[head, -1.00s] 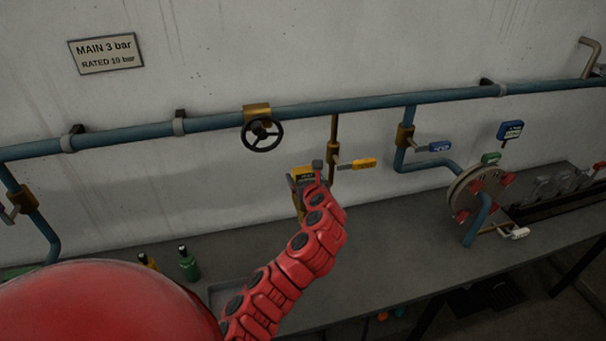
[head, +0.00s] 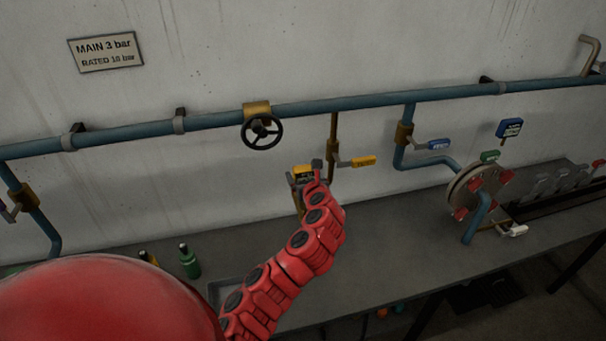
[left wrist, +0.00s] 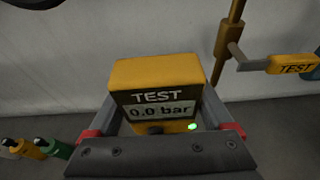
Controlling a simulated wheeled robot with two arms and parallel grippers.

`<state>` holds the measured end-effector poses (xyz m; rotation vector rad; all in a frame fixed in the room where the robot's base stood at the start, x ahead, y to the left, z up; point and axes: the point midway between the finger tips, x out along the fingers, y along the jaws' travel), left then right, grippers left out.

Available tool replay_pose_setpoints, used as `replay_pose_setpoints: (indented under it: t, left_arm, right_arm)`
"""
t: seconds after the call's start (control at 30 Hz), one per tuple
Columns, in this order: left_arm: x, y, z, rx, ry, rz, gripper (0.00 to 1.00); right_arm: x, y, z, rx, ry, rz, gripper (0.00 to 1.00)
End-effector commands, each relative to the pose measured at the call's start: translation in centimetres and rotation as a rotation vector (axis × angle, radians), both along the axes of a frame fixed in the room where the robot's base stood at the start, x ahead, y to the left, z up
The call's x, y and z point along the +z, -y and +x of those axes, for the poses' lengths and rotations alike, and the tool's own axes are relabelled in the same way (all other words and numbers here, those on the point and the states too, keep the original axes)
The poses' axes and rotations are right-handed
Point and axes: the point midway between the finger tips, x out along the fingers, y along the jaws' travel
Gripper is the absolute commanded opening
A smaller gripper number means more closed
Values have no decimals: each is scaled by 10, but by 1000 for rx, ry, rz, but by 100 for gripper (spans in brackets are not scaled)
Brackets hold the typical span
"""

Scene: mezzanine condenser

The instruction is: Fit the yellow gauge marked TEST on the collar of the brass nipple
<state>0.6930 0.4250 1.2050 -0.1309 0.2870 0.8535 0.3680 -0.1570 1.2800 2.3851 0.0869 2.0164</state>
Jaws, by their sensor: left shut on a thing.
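The yellow gauge (head: 303,170) marked TEST is held upright in my left gripper (head: 306,182). In the left wrist view the gauge (left wrist: 158,80) shows its face reading 0.0 bar with a green light, between the gripper's fingers (left wrist: 165,125). The brass pipe (head: 333,130) drops from the blue main just right of the gauge, with a brass valve body and a yellow TEST lever (head: 363,161). In the left wrist view the pipe (left wrist: 237,12) stands behind and right of the gauge. My right gripper is not in view.
A black handwheel (head: 262,133) hangs from the main, left of the pipe. A blue-tagged valve lever (head: 439,145) and a round flange (head: 476,190) are to the right. A green bottle (head: 189,262) stands on the grey bench (head: 390,225), whose middle is mostly clear.

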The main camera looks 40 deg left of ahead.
Motion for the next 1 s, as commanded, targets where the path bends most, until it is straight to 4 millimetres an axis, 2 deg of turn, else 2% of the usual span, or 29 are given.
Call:
replay_pose_setpoints:
  t: [1.0]
  left_arm:
    - [1,0,0,0,1,2,7]
  right_arm:
    - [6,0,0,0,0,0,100]
